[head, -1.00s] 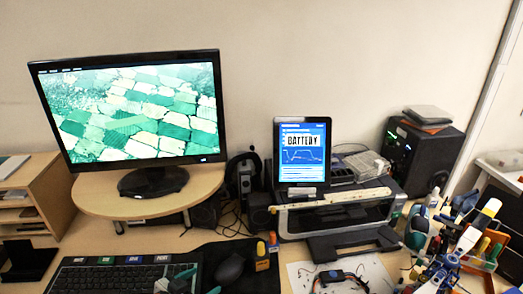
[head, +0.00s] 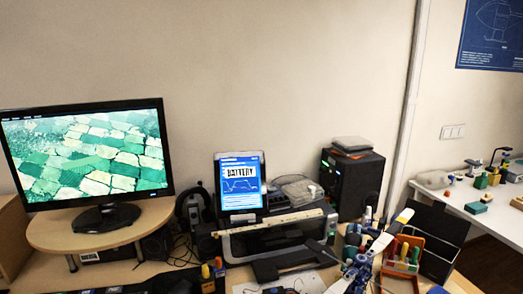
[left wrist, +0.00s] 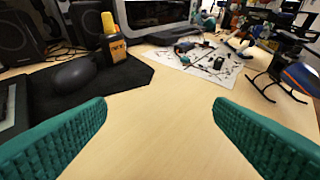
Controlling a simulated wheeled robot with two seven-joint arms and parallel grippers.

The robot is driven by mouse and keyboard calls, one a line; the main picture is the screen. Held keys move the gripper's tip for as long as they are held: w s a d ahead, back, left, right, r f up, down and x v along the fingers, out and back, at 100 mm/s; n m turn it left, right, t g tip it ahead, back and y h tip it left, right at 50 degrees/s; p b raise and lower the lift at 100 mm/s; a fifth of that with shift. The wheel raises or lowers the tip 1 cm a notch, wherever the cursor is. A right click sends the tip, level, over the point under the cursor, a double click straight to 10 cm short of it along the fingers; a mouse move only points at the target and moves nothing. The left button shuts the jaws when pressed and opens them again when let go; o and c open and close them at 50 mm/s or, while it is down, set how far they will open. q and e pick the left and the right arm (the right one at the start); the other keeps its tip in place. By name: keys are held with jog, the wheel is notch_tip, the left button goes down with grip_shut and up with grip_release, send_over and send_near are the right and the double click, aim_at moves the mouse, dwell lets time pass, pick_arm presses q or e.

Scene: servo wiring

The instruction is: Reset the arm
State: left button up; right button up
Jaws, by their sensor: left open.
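My left gripper (left wrist: 160,108) shows in the left wrist view as two teal ribbed fingers spread wide apart. It is open, with nothing between the fingers, above bare wooden desk. A white sheet (left wrist: 219,77) with small electronic parts and wires on it lies ahead of it. In the head view only the top of this sheet (head: 318,281) shows at the bottom edge. Neither of my grippers shows in the head view now. My right gripper is in no view.
A black mouse (left wrist: 73,73) on a dark mat and an orange-capped bottle (left wrist: 108,24) stand ahead left. A dark model on skids (left wrist: 292,75) stands at right. A monitor (head: 90,150), printer (head: 270,238) and tool rack (head: 402,262) line the back. Desk between the fingers is clear.

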pick_arm(q)
jog(key=s+d, duration=0.1)
jog(key=s+d+f+g, duration=0.1)
jog(key=s, duration=0.1)
jog(key=s+d+g, duration=0.1)
jog(key=shift+s+d+f, duration=0.15)
jog(key=shift+s+f, duration=0.15)
jog(key=shift+s, duration=0.1)
jog(key=s, duration=0.2)
jog(key=s+g+y, duration=0.1)
jog(key=s+d+g, duration=0.1)
jog(key=s, duration=0.1)
jog(key=shift+s+f+y, duration=0.1)
jog(key=shift+s+y, duration=0.2)
jog(key=s+a+r+n+g+y, duration=0.2)
jog(key=s+a+n+g+y, duration=0.25)
jog(key=s, duration=0.65)
notch_tip(320, 180, down, 24)
jog(key=s+f, duration=0.1)
jog(key=s+a+f+g, duration=0.1)
jog(key=s+a+f, duration=0.2)
jog(key=s+f, duration=1.3)
jog(key=shift+f+m, duration=0.3)
jog(key=shift+m, duration=0.05)
jog(key=shift+g+y, duration=0.25)
